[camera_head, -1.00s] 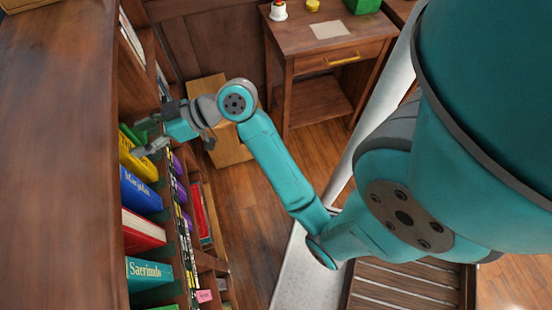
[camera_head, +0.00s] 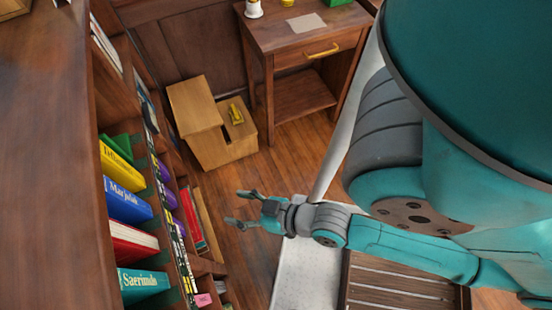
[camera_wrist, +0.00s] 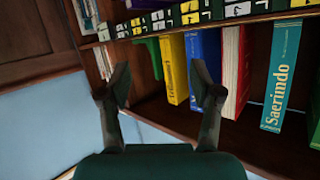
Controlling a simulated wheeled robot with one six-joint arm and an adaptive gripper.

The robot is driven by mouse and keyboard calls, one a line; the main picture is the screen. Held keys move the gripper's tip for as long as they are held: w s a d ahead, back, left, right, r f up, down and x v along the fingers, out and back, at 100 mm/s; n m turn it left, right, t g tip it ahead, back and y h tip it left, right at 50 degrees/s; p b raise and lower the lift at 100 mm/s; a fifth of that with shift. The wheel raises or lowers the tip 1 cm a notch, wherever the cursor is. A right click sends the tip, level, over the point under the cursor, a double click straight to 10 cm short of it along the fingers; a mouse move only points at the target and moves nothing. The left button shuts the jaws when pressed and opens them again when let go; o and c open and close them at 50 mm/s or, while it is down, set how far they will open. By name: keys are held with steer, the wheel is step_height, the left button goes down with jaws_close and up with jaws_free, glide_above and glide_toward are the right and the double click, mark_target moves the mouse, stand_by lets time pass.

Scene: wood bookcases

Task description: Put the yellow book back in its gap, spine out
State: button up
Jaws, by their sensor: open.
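The yellow book (camera_head: 121,167) stands upright in the bookcase row with its lettered spine facing out. It is between a green book (camera_head: 124,145) and the blue book (camera_head: 128,202). The yellow book also shows in the wrist view (camera_wrist: 174,68), between my fingers. My gripper (camera_head: 243,209) is open and empty, out in front of the bookcase and apart from the books. In the wrist view my gripper (camera_wrist: 158,85) has its fingers spread toward the shelf.
A red book (camera_head: 135,243) and a teal Saerimdo book (camera_head: 142,281) stand farther along the row. A wooden step box (camera_head: 222,150) is on the floor, with a yellow object on it. A desk (camera_head: 300,40) stands behind.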

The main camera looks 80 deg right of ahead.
steer(key=s+a+r+n+t+y, duration=0.1)
steer(key=s+r, duration=0.3)
steer(key=s, duration=0.5)
steer(key=shift+s+a+r+n, duration=0.2)
steer(key=shift+s+a+n, duration=0.15)
steer(key=shift+n, duration=0.25)
